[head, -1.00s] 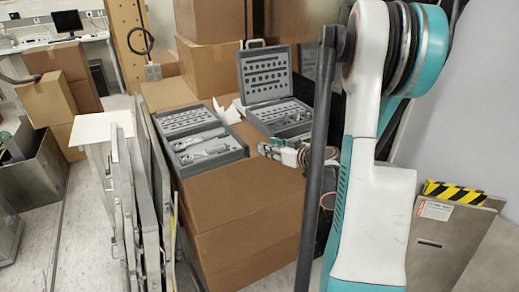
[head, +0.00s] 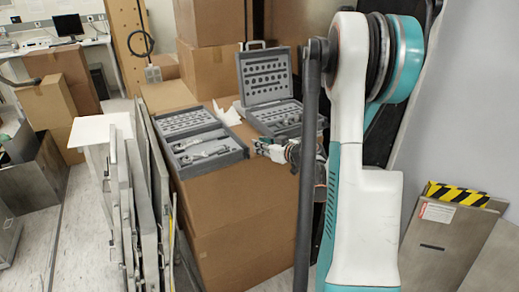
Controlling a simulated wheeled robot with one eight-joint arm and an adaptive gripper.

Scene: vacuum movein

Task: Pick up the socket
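Two grey socket cases lie open on a cardboard box. The right case (head: 264,75) has its lid raised, with rows of small sockets or holes in it, and its lower tray is partly behind my arm. The left case (head: 198,165) lies flat with larger tools (head: 205,150) in its front half. No single socket stands out as the one named, as the parts are too small to tell apart. My gripper (head: 257,147) is at the front edge of the right case, just right of the left case. I cannot see whether its fingers are apart or touch anything.
The cardboard box (head: 235,210) bears both cases. Upright panels (head: 140,200) stand close on its left. More cardboard boxes (head: 208,70) are stacked behind. A metal panel with a yellow-black striped edge (head: 455,225) leans at the right. White paper (head: 228,114) lies between the cases.

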